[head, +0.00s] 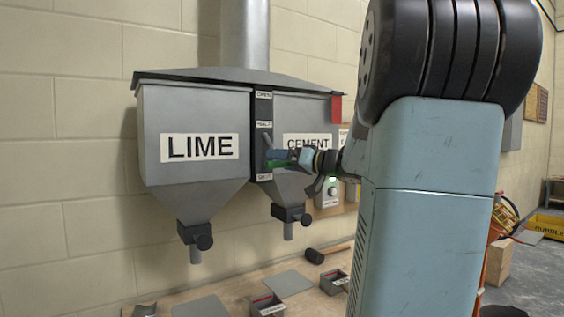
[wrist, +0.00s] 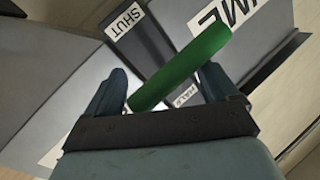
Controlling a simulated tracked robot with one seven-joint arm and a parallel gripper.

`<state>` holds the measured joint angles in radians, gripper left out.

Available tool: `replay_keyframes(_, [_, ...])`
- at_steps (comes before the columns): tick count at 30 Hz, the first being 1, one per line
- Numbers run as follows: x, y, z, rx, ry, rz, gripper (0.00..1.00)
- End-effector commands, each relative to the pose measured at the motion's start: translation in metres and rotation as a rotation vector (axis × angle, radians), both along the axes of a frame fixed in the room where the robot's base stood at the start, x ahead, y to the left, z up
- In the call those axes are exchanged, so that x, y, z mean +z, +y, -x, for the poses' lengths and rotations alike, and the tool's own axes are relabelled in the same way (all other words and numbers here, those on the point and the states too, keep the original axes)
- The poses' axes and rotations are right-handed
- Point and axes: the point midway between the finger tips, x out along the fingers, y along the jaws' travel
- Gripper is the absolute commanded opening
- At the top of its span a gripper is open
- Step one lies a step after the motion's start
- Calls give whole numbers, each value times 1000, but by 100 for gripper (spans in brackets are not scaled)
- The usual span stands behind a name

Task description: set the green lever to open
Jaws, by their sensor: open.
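The green lever (head: 283,164) sits on the dark label strip (head: 264,108) between the lime and cement hoppers, low down near the SHUT mark. The strip reads OPEN at the top, HALF below it and SHUT at the bottom. In the wrist view the green lever (wrist: 182,67) crosses slantwise between the two fingers, with the SHUT label (wrist: 124,20) above left and the HALF label (wrist: 185,94) partly behind it. My gripper (head: 275,156) is open at the lever; its fingers also show in the wrist view (wrist: 164,78). I cannot tell whether a finger touches the lever.
The grey lime hopper (head: 196,125) is close on the left and the cement hopper (head: 305,115) on the right, partly hidden by my arm. Below, a bench (head: 235,291) carries small trays (head: 267,306) and a black-headed mallet (head: 315,256). The wall at left is clear.

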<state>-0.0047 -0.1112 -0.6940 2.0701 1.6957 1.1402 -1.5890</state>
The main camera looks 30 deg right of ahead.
Motion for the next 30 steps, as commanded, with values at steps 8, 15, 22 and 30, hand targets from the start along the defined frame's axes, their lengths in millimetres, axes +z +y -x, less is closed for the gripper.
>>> replay_keyframes(8, [0, 4, -9, -1, 0, -1, 87])
replay_keyframes(15, [0, 4, -9, -1, 0, -1, 81])
replay_keyframes(22, [0, 3, -9, -2, 1, -1, 59])
replay_keyframes(30, [-1, 3, -9, -3, 2, 1, 34])
